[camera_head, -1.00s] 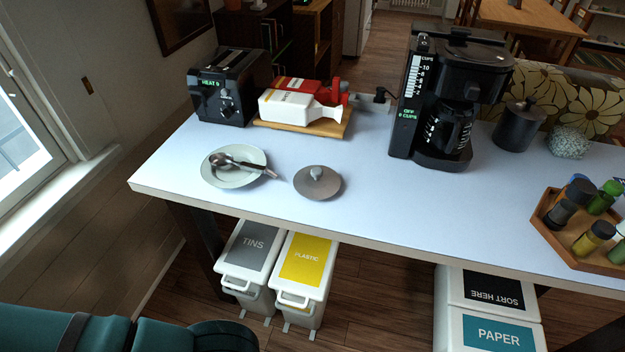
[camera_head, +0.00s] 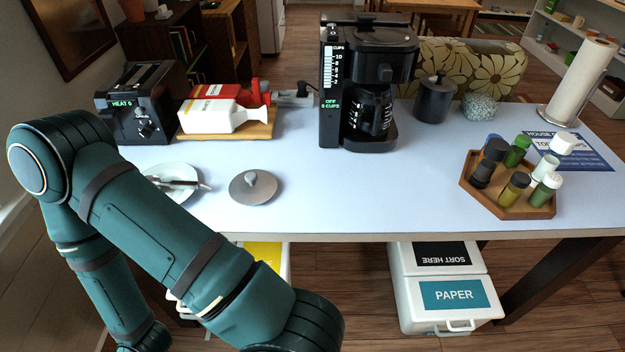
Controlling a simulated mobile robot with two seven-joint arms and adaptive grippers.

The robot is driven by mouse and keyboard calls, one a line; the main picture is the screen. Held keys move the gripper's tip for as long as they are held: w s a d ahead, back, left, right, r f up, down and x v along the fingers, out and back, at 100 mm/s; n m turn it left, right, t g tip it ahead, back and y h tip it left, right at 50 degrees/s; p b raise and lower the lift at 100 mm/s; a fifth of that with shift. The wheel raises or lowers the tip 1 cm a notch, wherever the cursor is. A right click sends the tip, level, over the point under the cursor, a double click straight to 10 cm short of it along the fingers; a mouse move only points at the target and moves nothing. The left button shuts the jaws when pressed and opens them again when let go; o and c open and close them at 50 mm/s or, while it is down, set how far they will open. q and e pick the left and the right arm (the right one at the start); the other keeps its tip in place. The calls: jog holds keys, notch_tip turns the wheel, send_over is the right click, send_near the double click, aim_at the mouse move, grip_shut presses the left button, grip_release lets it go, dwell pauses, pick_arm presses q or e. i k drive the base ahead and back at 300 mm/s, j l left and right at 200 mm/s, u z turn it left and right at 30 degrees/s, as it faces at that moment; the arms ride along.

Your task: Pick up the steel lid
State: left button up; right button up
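The steel lid (camera_head: 254,188) is a round grey disc with a pale knob on top. It lies flat on the pale blue counter (camera_head: 340,205), near the front edge and left of the middle. My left arm comes in from the left and bends in front of the counter, to the left of and nearer than the lid. Its gripper is out of the frame below. My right arm and gripper do not show. Nothing touches the lid, and nothing covers it.
A plate (camera_head: 178,180) with a utensil is left of the lid, partly behind my arm. Behind stand a toaster (camera_head: 142,108), bottles on a wooden board (camera_head: 262,130) and a coffee maker (camera_head: 362,90). A wooden spice tray (camera_head: 476,193) is at right. Counter right of the lid is clear.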

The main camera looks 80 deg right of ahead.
aim_at(254, 186)
jog(key=z, duration=1.65)
jog(key=j+z, duration=0.65)
